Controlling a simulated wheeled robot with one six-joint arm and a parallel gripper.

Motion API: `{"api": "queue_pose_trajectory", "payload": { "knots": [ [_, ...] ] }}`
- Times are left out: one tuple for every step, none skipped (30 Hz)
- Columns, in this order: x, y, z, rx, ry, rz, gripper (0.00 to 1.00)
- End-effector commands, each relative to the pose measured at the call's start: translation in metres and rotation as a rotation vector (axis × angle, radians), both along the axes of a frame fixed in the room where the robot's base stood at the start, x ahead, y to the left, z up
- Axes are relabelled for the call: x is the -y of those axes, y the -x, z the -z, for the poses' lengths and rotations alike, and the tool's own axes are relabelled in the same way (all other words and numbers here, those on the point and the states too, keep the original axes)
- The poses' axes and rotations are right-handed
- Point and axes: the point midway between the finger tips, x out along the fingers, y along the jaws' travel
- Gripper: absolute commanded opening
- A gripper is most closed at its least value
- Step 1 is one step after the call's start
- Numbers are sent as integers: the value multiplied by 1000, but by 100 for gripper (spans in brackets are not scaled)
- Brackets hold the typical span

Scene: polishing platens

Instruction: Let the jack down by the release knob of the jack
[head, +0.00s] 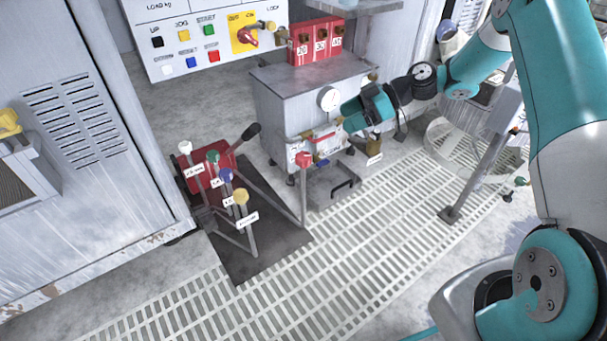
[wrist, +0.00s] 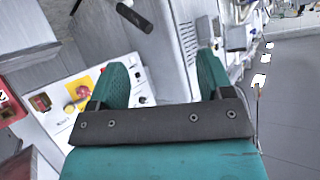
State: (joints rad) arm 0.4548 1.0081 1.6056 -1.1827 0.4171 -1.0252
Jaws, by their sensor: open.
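A red jack-like body (head: 212,165) sits low on a dark mat at left centre, with a black-gripped handle (head: 251,131) rising to the right. In front of it stand labelled rods with knobs: white (head: 185,147), green (head: 213,157), blue (head: 226,175) and yellow (head: 240,196). A red-topped post (head: 303,159) stands to their right. I cannot tell which knob is the release knob; the labels are too small to read. My gripper (head: 347,118) is in front of the grey cabinet, apart from the knobs. The wrist view shows its teal fingers (wrist: 162,72) spread and empty.
A grey cabinet (head: 285,95) with a gauge (head: 328,98) and red numbered blocks (head: 315,42) stands behind my gripper. A control panel (head: 205,45) is at the back. A tall vented cabinet (head: 75,120) bounds the left. Pale floor grating (head: 330,245) lies open in front.

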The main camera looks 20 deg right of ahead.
Motion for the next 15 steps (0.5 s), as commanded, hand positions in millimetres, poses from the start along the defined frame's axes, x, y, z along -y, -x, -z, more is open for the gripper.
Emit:
{"api": "queue_pose_trajectory", "payload": {
  "knots": [
    [17, -4, 37, 40, -28, 13, 73],
    [24, -5, 48, 65, -42, 15, 73],
    [33, -6, 60, 95, -55, 19, 73],
    [38, -6, 67, 115, -63, 22, 73],
    [42, -6, 74, 131, -70, 25, 73],
    [46, -7, 80, 149, -77, 27, 73],
    [48, -7, 83, 159, -82, 29, 73],
    [50, -7, 86, 166, -85, 30, 73],
    [50, -7, 88, 173, -87, 29, 73],
    [48, -8, 90, 176, -87, 29, 73],
    [46, -9, 91, 178, -88, 28, 73],
    [42, -10, 93, 179, -88, 28, 73],
    [37, -12, 95, 179, -89, 27, 73],
    [33, -13, 97, 177, -88, 27, 73],
    [26, -15, 100, 177, -88, 26, 73]
  ]
}}
